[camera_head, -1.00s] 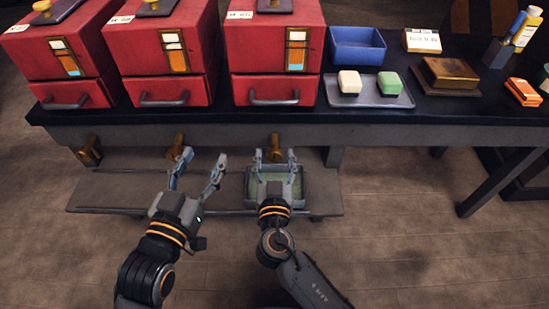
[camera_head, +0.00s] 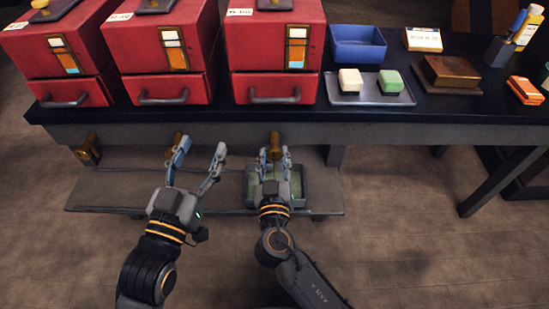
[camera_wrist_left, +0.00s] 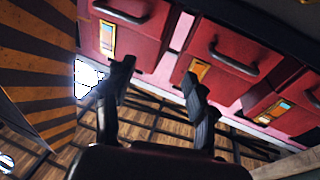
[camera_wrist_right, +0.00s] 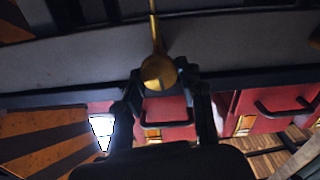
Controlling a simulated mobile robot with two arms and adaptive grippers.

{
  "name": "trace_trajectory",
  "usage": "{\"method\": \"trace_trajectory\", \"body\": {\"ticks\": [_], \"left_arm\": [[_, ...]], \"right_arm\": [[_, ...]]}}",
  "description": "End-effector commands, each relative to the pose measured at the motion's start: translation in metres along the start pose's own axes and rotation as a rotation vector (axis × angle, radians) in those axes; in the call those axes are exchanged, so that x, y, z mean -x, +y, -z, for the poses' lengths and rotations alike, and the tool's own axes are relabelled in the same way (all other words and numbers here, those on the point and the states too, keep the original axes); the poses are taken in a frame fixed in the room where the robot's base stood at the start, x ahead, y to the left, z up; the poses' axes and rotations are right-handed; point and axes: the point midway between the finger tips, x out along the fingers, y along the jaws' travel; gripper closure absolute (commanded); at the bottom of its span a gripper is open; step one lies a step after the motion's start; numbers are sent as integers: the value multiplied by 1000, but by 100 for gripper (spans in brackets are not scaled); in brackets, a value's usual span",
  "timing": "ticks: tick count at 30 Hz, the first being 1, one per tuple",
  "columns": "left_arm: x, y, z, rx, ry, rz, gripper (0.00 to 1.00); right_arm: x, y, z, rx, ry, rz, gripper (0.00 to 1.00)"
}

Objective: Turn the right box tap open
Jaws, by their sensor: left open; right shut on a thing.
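Three red boxes stand side by side on the dark bench. Below the right box (camera_head: 275,45) a brass tap (camera_head: 275,140) sticks out under the bench edge. My right gripper (camera_head: 274,154) is at this tap, its fingers closed on it. In the right wrist view the brass tap (camera_wrist_right: 158,70) sits between the fingertips. The middle tap (camera_head: 178,138) and the left tap (camera_head: 90,148) show below the other boxes. My left gripper (camera_head: 197,152) is open and empty beside the middle tap; its spread fingers also show in the left wrist view (camera_wrist_left: 158,75).
A green-lined tray (camera_head: 303,190) lies on the low shelf (camera_head: 110,190) under the right tap. On the bench are a blue bin (camera_head: 357,45), a tray (camera_head: 372,99) with a cream and a green block, and a brown block (camera_head: 450,70). The floor at right is clear.

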Motion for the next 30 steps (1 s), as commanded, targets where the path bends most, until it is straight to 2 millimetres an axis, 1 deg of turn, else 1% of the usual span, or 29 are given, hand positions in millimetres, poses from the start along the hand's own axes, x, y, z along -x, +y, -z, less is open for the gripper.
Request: {"method": "trace_trajectory", "body": {"ticks": [7,14,20,26,30], "left_arm": [[0,3,20,4,112,-6,43],[0,3,24,5,130,-7,43],[-1,2,16,4,84,-4,43],[0,0,0,1,-15,1,43],[3,-2,-16,-1,-107,6,43]], "right_arm": [[0,-1,-1,223,-1,-1,93],[0,-2,0,443,-1,-1,93],[0,-2,0,634,0,-1,93],[0,-3,0,824,-1,0,93],[0,-3,0,958,0,0,93]]}}
